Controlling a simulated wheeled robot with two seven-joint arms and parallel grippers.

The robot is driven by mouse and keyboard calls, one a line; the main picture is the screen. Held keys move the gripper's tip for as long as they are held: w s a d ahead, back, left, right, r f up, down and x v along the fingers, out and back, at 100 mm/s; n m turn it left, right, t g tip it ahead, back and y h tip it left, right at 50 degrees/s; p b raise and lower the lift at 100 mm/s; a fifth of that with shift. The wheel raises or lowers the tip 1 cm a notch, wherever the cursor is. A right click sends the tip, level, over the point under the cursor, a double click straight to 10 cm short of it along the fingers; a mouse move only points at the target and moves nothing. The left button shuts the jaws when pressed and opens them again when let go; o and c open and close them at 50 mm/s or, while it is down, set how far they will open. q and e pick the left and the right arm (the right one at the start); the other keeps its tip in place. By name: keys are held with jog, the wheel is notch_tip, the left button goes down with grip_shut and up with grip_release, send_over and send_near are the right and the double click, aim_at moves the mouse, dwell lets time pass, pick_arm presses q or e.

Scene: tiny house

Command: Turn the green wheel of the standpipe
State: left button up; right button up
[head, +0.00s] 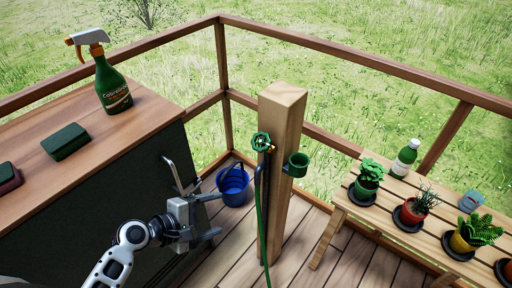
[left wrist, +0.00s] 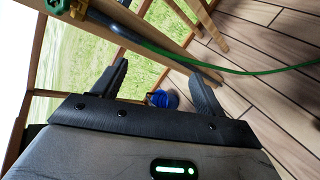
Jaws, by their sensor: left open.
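The green wheel (head: 261,142) sits on the tap of the standpipe, a square wooden post (head: 283,130) in the middle of the head view. A green hose (head: 264,215) hangs down from the tap. The wheel also shows at the top left edge of the left wrist view (left wrist: 57,6), partly cut off. My left gripper (head: 214,215) is open and empty, lower than the wheel and to its left in the head view, apart from the post. Its two dark fingers (left wrist: 160,88) show spread in the left wrist view. My right gripper is not in view.
A wooden-topped cabinet (head: 140,118) with a spray bottle (head: 112,88) and sponges stands at left. A blue bucket (head: 233,186) is on the deck. A green cup holder (head: 297,165) is on the post. A slatted bench (head: 345,203) with potted plants stands at right. Railings surround the deck.

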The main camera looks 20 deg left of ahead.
aim_at(259, 142)
pick_arm(q)
jog(key=w+a+r+n+t+h+b, duration=0.1)
jog(key=w+a+r+n+t+h, duration=0.1)
jog(key=r+n, duration=0.25)
jog(key=w+a+r+n+t+h, duration=0.2)
jog(key=r+n, duration=0.2)
jog(key=r, duration=0.2)
jog(key=shift+n, duration=0.25)
jog(key=p+x, duration=0.2)
jog(key=x, duration=1.3)
jog(key=shift+s+d+f, duration=0.1)
jog(key=shift+s+d, duration=0.1)
jog(key=shift+w+d, duration=0.25)
jog(key=shift+w, duration=0.1)
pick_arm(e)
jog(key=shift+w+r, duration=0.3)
pick_arm(q)
jog(key=c, duration=1)
